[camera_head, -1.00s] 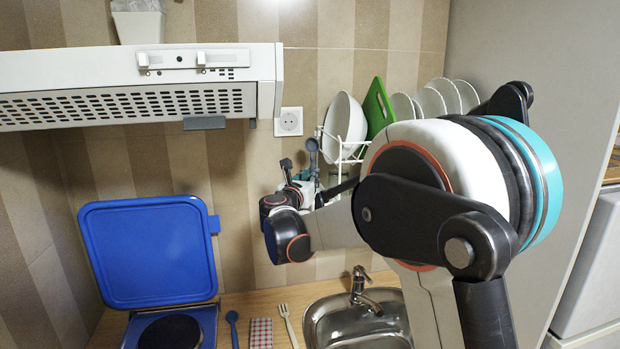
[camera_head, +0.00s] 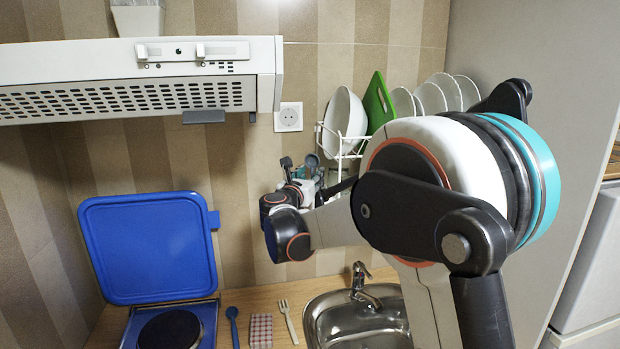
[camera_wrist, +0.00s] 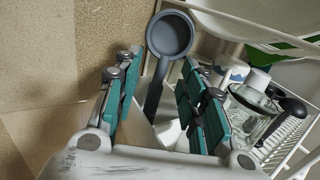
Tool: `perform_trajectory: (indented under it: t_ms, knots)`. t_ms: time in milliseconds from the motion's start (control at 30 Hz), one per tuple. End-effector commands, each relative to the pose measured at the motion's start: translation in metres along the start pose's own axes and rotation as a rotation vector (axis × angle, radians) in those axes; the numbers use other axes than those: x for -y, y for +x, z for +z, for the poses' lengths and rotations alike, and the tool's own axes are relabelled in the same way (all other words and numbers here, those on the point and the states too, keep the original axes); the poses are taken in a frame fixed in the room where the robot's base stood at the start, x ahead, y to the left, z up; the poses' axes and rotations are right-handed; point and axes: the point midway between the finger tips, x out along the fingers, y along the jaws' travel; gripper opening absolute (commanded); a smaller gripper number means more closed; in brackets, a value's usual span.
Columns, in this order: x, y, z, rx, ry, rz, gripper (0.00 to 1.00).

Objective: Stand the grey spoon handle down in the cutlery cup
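The grey spoon (camera_wrist: 170,36) shows in the wrist view with its round bowl up and its handle running down between my fingers. In the head view its bowl (camera_head: 312,160) is beside the dish rack's left end. My gripper (camera_wrist: 160,80) has its teal-padded fingers spread wide, with visible gaps to the handle. In the head view my gripper (camera_head: 299,162) is small and partly hidden by my arm. The handle's lower end is near a pale surface; I cannot tell the cutlery cup clearly there, nor whether the handle is inside it.
The white wire dish rack (camera_head: 334,142) holds a bowl, a green board (camera_head: 379,103) and several plates. A glass (camera_wrist: 252,112) and dark utensils are right of my fingers. Below are the sink (camera_head: 335,318), a fork (camera_head: 287,318), a blue spoon (camera_head: 233,327) and the hob's raised blue lid (camera_head: 150,248).

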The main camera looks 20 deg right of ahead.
Motion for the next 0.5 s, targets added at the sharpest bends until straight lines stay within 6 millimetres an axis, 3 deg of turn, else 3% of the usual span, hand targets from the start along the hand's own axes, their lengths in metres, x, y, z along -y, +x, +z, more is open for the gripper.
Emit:
perform_trajectory:
  t_ms: [167,500]
  knots:
    - [-0.001,-0.012,0.0,0.0,0.0,0.002,0.38]
    - [-0.001,-0.078,0.0,0.0,0.0,0.003,0.38]
